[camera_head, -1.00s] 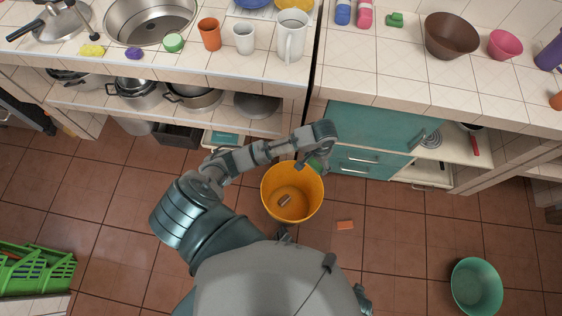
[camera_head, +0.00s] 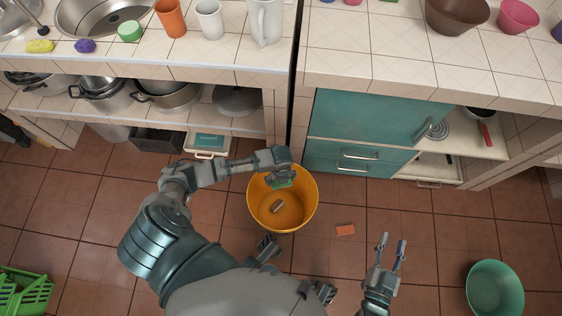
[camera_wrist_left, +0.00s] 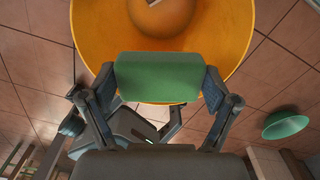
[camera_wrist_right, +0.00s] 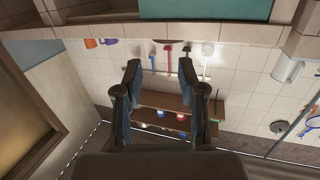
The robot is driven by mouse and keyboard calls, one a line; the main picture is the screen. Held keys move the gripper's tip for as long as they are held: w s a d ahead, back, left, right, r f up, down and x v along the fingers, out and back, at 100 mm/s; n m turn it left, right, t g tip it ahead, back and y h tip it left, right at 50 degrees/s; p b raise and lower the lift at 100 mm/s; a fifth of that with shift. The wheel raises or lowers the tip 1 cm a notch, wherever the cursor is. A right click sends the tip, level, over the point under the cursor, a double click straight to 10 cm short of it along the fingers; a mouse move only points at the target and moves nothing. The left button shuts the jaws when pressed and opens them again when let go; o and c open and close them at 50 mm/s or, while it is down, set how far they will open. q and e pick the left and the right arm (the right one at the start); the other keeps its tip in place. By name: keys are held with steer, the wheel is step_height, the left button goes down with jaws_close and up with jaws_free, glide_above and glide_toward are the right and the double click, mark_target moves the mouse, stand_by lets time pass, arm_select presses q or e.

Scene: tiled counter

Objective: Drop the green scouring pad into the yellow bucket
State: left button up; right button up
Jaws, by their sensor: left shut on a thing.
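The green scouring pad (camera_wrist_left: 158,78) is held between the two fingers of my left gripper (camera_wrist_left: 158,85) in the left wrist view. In the head view the pad (camera_head: 281,183) shows below my left gripper (camera_head: 280,175), over the opening of the yellow bucket (camera_head: 309,205). The bucket stands on the floor and also fills the top of the left wrist view (camera_wrist_left: 100,25). A small brownish block (camera_head: 277,206) lies inside it. My right gripper (camera_head: 392,247) is open and empty, right of the bucket; its parted fingers also show in the right wrist view (camera_wrist_right: 160,75).
A green bucket (camera_head: 495,290) stands at the lower right, a green crate (camera_head: 25,293) at the lower left. The counter (camera_head: 360,60) and teal drawers (camera_head: 345,158) are just behind the yellow bucket.

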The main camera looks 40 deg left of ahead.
arm_select(q)
steer(key=shift+s+d+f+b, duration=0.1)
steer(key=shift+d+f+b, duration=0.55)
steer(key=shift+d+b, duration=0.25)
steer(key=f+b, duration=0.1)
steer(key=f, duration=0.1)
steer(key=a+f+b, duration=0.1)
steer(key=f+b, duration=0.1)
steer(key=shift+a+f+b, duration=0.2)
steer(key=shift+b, duration=0.1)
steer(key=o, duration=0.8)
steer(key=shift+a, duration=0.25)
steer(key=shift+o, duration=0.9)
steer(key=shift+a+f, duration=0.1)
steer(key=r, duration=0.8)
steer(key=shift+w+d, duration=0.2)
steer(key=r, duration=0.3)
steer(key=shift+d+r, duration=0.3)
steer(key=shift+r, duration=0.05)
steer(key=shift+d+r, duration=0.2)
steer(key=shift+r, duration=0.1)
arm_select(e)
steer(key=s+d+r+m+t, duration=0.1)
steer(key=s+r+t, duration=0.4)
steer(key=r+t, duration=0.5)
steer(key=shift+s+d+r+m+t+y, duration=0.2)
steer(key=shift+d+m+t+y, duration=0.1)
steer(key=shift+d+m+t, duration=0.15)
